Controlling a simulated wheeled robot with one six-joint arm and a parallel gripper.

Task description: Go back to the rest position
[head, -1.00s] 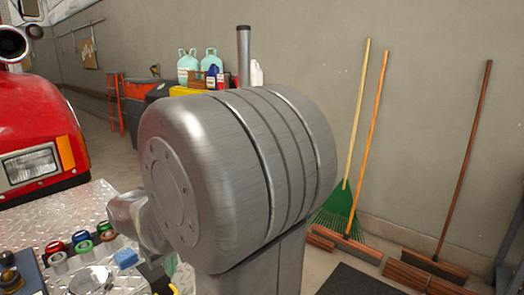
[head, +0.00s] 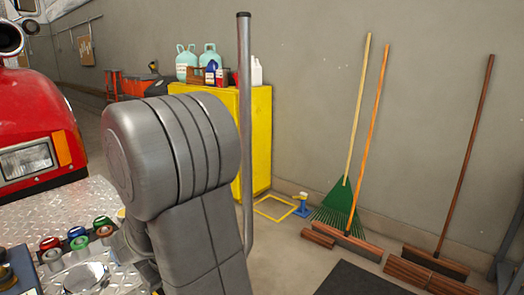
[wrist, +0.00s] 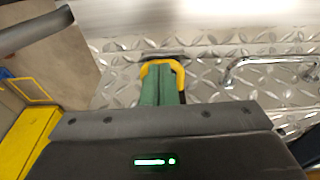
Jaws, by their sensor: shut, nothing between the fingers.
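My gripper (wrist: 162,80) shows in the wrist view with its green fingers together and yellow around the tips. Nothing shows between the fingers. It points at the silver diamond-plate deck (wrist: 215,75), and I cannot tell how far above it the tips are. In the head view my own grey arm fills the middle and hides most of the gripper.
The deck has several coloured caps (head: 78,240) and a metal handle (wrist: 270,62). A red truck front (head: 40,140) is at left. A yellow cabinet (head: 262,140) bears jugs and bottles. A rake (head: 345,200) and brooms lean on the wall.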

